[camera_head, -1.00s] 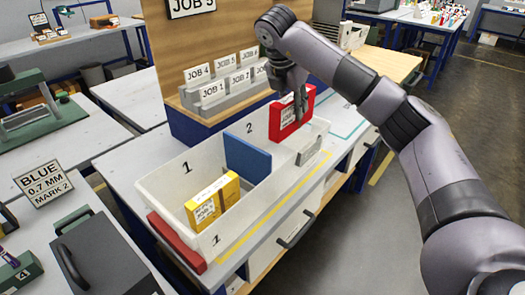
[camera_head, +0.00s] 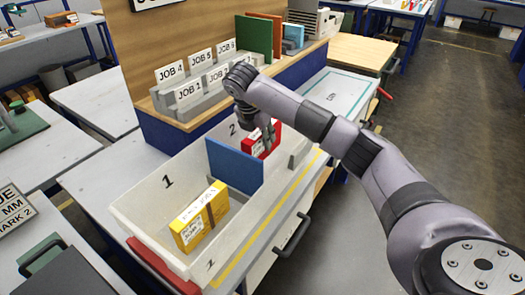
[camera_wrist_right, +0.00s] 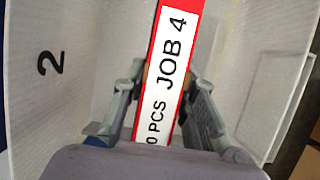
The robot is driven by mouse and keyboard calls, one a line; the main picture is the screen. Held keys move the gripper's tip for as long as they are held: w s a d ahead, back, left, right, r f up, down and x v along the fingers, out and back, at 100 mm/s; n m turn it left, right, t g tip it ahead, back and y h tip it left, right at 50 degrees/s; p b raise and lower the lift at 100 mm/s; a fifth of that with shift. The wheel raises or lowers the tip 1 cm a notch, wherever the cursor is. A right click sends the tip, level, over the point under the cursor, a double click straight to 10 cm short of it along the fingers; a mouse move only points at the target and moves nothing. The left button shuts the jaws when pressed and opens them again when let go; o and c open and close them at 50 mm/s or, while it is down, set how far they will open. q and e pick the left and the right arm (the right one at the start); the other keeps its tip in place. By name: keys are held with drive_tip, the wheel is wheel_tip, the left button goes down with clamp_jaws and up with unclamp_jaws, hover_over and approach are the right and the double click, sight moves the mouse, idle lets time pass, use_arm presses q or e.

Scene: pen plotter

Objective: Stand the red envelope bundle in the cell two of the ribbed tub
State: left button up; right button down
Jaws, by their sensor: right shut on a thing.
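The red envelope bundle (camera_head: 262,141) is upright in cell two of the white ribbed tub (camera_head: 129,207), behind the blue divider (camera_head: 234,167) in the head view. Its lower part is hidden by the divider and the tub. My right gripper (camera_head: 266,132) is shut on the bundle from above. In the right wrist view the fingers (camera_wrist_right: 165,95) flank the bundle (camera_wrist_right: 168,75), whose white label reads JOB 4, with the tub wall marked 2 at left. I cannot tell whether the bundle touches the tub floor. My left gripper is not in view.
A yellow bundle (camera_head: 200,215) stands in cell one, in front of the divider. A rack with JOB cards (camera_head: 190,88) stands on a wooden shelf behind the tub. Green and orange panels (camera_head: 257,38) stand farther along the shelf. A drawer handle (camera_head: 294,236) juts out at the front.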

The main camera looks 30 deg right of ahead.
sight(263, 150)
drive_tip(key=shift+f, duration=0.65)
wheel_tip(263, 150, down, 3)
drive_tip(key=shift+f, duration=0.15)
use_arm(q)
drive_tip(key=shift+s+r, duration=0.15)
use_arm(e)
drive_tip(key=shift+f, duration=0.35)
drive_tip(key=c, duration=1.3)
unclamp_jaws()
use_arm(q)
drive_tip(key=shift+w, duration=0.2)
